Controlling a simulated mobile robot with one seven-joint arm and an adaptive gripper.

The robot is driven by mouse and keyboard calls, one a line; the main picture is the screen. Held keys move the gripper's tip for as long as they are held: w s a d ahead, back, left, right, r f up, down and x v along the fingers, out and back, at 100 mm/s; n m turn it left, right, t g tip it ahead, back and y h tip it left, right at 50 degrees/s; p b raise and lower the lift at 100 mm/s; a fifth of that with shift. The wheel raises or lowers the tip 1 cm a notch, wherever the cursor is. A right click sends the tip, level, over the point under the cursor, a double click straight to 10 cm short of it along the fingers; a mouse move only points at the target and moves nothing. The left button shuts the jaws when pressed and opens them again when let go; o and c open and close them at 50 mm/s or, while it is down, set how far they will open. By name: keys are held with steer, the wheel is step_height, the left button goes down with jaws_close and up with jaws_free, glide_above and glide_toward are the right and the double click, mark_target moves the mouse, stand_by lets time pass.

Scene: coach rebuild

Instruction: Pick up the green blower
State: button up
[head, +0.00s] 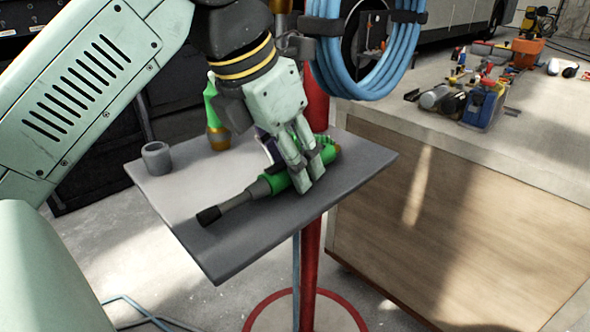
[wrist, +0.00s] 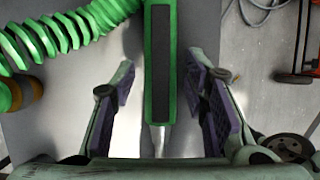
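The green blower (head: 274,183) lies on the small grey stand top, with a grey nozzle ending in a dark tip towards the front left. My gripper (head: 304,181) points down over its rear part, and its fingers hide some of the body. In the wrist view, a green body with a black panel (wrist: 160,62), seemingly the blower, lies between the purple-padded fingers (wrist: 161,85). A gap shows on each side, so my gripper is open around it and not closed on it.
The grey stand top (head: 238,243) sits by a red post (head: 311,255). On it are a grey cup (head: 156,158) and an upright green item with a brass base (head: 216,132). Blue hose coils (head: 372,80) hang close behind my gripper. A workbench (head: 450,215) with tools stands at right.

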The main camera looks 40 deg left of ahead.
jaws_close()
stand_by(0.5)
